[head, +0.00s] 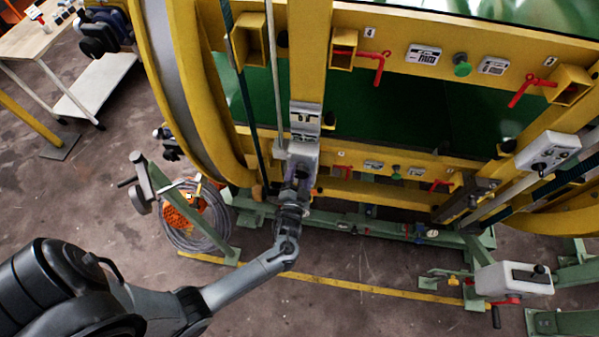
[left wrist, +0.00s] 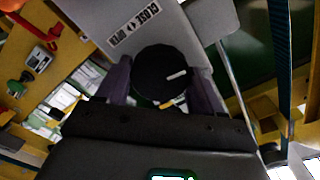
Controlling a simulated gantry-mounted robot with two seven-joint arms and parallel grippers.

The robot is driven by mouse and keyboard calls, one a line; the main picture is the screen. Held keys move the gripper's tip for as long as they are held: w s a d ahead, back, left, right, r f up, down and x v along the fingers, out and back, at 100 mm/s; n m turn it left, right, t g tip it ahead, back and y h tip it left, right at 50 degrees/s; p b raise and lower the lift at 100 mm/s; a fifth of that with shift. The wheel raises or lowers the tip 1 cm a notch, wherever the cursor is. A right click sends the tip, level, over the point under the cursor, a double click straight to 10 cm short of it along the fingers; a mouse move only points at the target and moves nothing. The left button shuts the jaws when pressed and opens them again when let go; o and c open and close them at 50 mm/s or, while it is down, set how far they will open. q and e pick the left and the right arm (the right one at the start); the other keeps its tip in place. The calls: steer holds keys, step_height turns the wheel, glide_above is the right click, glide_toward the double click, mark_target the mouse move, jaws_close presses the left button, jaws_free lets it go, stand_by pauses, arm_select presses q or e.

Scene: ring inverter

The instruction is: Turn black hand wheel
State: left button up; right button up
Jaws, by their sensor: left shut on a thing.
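The black hand wheel (left wrist: 163,76) is a round dark knob with a white mark on its face, in the middle of the left wrist view. It sits on a grey housing with a "CLOSE / OPEN" label (left wrist: 134,24). My left gripper (left wrist: 162,84) has its two purple-grey fingers on either side of the wheel and is shut on it. In the head view my left gripper (head: 298,180) is at the grey housing (head: 300,152) on the yellow frame; there the wheel is hidden behind the gripper. My right gripper is in neither view.
The large yellow frame (head: 310,60) with green panels stands around the housing. Red levers (head: 380,68) and yellow boxes (head: 247,42) stick out from it. A grey cable coil (head: 188,238) lies at a green stand. A wooden table (head: 36,36) is at upper left.

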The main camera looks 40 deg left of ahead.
arm_select(q)
steer(key=shift+m+p, duration=0.35)
steer(key=shift+m, duration=0.45)
steer(key=o, duration=1)
steer(key=v, duration=1)
steer(key=shift+s+d+b, duration=0.2)
steer(key=shift+s+b, duration=0.15)
steer(key=shift+b, duration=0.05)
